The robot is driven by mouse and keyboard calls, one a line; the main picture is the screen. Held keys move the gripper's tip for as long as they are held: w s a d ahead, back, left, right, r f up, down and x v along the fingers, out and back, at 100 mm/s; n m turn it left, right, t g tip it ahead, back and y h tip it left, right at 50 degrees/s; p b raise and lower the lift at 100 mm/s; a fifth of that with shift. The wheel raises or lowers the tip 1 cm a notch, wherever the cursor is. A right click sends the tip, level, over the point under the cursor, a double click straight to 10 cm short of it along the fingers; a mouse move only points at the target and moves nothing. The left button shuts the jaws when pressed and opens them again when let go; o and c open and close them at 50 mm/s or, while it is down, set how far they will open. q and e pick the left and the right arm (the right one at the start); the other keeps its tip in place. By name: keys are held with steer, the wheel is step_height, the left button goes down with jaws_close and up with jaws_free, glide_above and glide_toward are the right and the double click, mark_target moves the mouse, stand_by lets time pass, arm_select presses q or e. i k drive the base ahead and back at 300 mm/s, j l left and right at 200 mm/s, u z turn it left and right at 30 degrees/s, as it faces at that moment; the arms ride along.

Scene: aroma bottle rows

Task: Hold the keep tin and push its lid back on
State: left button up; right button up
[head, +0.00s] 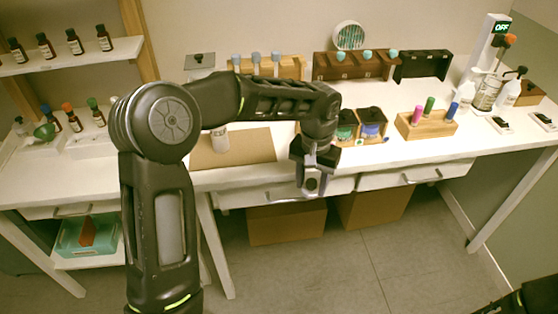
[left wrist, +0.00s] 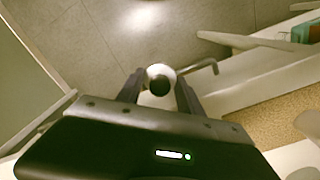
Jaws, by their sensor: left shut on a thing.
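My left gripper (head: 312,182) hangs in front of the table's front edge, above the floor. It is shut on a small pale round piece with a black round centre (left wrist: 158,80), seen between the fingers in the left wrist view. I cannot tell for sure whether this is the lid. A whitish cylindrical container (head: 220,141), possibly the keep tin, stands on the brown mat (head: 255,147), left of the gripper and apart from it. My forearm partly hides its surroundings. My right gripper is out of view.
Wooden racks with bottles (head: 335,66) line the table's back. A wooden block with coloured sticks (head: 426,125) and dark-lidded jars (head: 371,124) stand right of the mat. Drawer handles (head: 422,178) jut from the front. White pump bottles (head: 508,92) stand at the far right.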

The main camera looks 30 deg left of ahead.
mark_target(220, 137)
steer(key=k+u, duration=0.2)
steer(key=u, duration=1.5)
